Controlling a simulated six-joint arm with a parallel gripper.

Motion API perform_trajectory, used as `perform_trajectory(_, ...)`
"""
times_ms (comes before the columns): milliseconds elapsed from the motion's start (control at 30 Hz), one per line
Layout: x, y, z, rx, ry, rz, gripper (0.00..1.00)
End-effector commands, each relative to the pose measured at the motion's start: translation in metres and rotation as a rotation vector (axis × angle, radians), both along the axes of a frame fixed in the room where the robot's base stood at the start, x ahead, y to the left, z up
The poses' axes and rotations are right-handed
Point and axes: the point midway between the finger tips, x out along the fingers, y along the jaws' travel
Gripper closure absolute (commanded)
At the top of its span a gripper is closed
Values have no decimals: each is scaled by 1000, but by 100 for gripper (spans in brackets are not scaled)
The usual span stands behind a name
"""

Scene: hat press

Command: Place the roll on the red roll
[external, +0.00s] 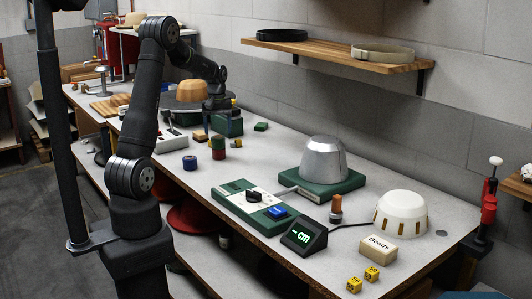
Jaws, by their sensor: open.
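A small stack of rolls stands on the grey worktop, left of its middle. A green roll (218,141) is on top and a red roll (218,154) is under it, and both look upright. A blue roll (190,162) stands apart on the worktop, to the left and nearer the front edge. My gripper (221,127) points down just above and behind the stack, open, with nothing visibly held. At this size I cannot tell whether a finger touches the green roll.
A green control box (248,196), a metal dome on a green base (322,162) and a white dome (401,215) stand to the right. Bare worktop lies right of the stack.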

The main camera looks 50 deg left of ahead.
Motion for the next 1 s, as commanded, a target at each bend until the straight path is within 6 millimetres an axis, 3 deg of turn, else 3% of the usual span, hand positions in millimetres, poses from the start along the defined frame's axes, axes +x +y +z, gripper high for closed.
perform_trajectory(200,0,0,48,1,-3,0,30)
perform_trajectory(400,0,0,74,1,-2,0,30)
perform_trajectory(833,0,0,79,0,0,0,30)
perform_trajectory(1000,0,0,70,-1,2,0,30)
